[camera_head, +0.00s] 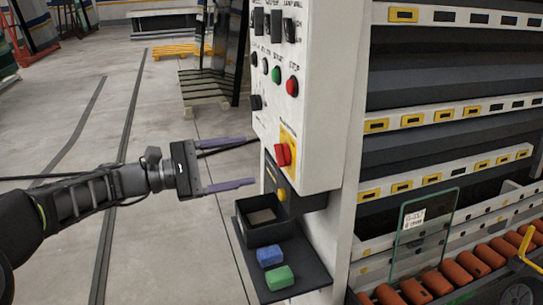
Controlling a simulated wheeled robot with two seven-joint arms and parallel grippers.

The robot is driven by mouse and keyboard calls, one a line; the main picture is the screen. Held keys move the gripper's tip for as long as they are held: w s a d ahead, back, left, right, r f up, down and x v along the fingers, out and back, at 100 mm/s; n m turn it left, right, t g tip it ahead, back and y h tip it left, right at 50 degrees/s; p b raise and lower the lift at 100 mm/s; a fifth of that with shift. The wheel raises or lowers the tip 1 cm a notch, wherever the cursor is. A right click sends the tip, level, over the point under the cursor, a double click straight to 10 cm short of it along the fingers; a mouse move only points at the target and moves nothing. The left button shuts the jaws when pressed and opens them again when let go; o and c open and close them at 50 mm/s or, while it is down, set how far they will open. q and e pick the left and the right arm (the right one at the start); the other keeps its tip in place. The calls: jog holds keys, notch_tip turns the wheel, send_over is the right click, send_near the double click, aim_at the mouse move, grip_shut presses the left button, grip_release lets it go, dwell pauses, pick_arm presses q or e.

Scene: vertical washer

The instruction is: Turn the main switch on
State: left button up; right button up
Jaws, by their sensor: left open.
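The main switch (283,154) is a red rotary knob on a yellow plate, low on the white control panel (318,110). Its exact setting is too small to tell. My left gripper (254,162) comes in from the left and is open, with two purple fingers spread one above the other and nothing between them. The fingertips point right toward the panel, just left of the switch and around its height. I cannot tell whether the upper fingertip touches the panel's edge. My right gripper is not in view.
Black switches and green and red buttons (291,87) sit higher on the panel. Below it, a black shelf (305,270) holds a box, a blue block (270,256) and a green block (279,278). Rollers and a glass pane (422,232) stand right.

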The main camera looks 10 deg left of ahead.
aim_at(276, 156)
pick_arm(q)
jog(key=x, duration=0.7)
jog(key=shift+w+d, duration=0.15)
jog(key=shift+c, duration=0.4)
jog(key=c, duration=1.3)
jog(key=shift+f, duration=0.1)
